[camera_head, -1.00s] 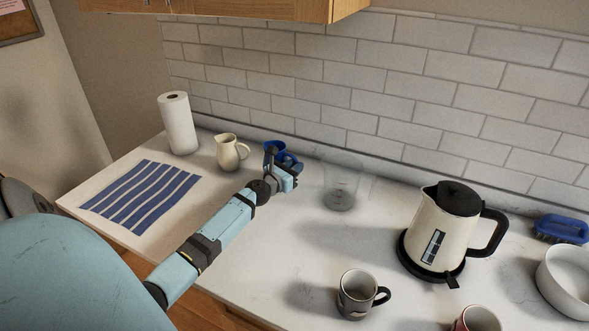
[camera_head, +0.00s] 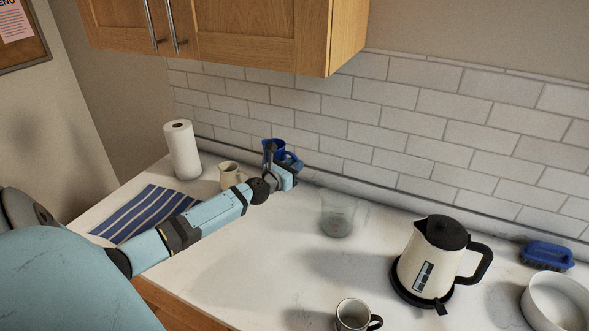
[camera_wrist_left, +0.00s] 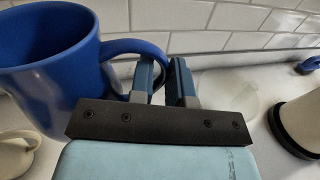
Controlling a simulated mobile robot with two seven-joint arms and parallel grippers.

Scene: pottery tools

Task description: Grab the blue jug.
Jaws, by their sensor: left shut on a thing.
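The blue jug (camera_head: 279,145) is in the left part of the head view, partly hidden behind my left gripper (camera_head: 287,168). The jug appears raised off the counter. In the left wrist view the blue jug (camera_wrist_left: 45,85) fills the left side, upright, with its handle reaching right to the fingers. My left gripper (camera_wrist_left: 163,80) is shut on that handle. My right gripper is in neither view.
A cream jug (camera_head: 229,176) and paper towel roll (camera_head: 182,150) stand at left, near a striped cloth (camera_head: 148,212). A clear glass (camera_head: 337,217), kettle (camera_head: 430,260) and mug (camera_head: 352,315) stand to the right. A wooden cabinet (camera_head: 240,35) hangs above.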

